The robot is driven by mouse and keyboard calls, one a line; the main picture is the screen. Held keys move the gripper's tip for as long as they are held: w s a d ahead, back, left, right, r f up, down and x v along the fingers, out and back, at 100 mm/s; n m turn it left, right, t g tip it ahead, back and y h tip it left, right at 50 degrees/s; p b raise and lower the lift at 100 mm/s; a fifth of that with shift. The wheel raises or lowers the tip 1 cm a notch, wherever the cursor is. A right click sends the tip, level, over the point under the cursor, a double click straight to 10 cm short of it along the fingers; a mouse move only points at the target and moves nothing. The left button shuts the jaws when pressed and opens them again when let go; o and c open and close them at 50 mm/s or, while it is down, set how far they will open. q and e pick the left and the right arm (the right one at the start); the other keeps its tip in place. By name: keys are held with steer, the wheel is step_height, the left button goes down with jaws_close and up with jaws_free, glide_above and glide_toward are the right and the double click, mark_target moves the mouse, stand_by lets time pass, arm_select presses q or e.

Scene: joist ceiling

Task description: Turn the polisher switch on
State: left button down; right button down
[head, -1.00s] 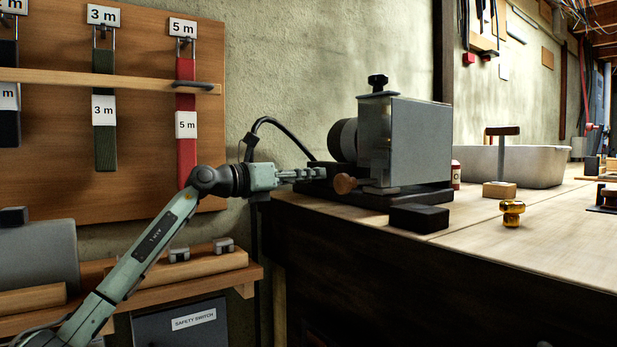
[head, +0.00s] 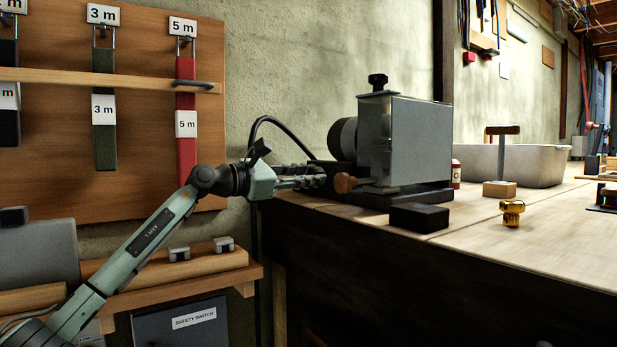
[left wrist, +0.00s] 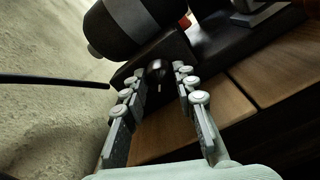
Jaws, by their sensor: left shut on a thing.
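The polisher (head: 420,140) is a grey boxed machine with a dark round motor, on a black base on the bench. In the left wrist view its dark motor (left wrist: 125,25) is at the top. The switch appears as a black rotary knob (left wrist: 158,70) with a small pale mark, on the front of a black block below the motor. My left gripper (head: 318,179) reaches in from the left at the base's left end. In the left wrist view its fingers (left wrist: 158,76) are on both sides of the knob, shut on it. In the head view the fingers hide the knob. My right gripper is not in view.
A brown wooden knob (head: 345,184) sticks out close to the fingertips. A black cable (head: 285,126) arches behind the gripper. A black block (head: 419,217) and a brass piece (head: 512,212) are on the bench (head: 480,245). A strap board (head: 140,120) hangs at left.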

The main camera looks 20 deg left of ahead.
arm_select(q)
steer(key=m, duration=0.2)
steer(key=shift+m, duration=0.4)
steer(key=shift+m+b, duration=0.35)
steer(key=shift+m, duration=0.35)
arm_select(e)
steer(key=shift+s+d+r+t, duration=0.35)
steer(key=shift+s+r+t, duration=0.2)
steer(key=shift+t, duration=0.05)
arm_select(q)
steer(key=c, duration=1.2)
jaws_free()
steer(key=v, duration=1.2)
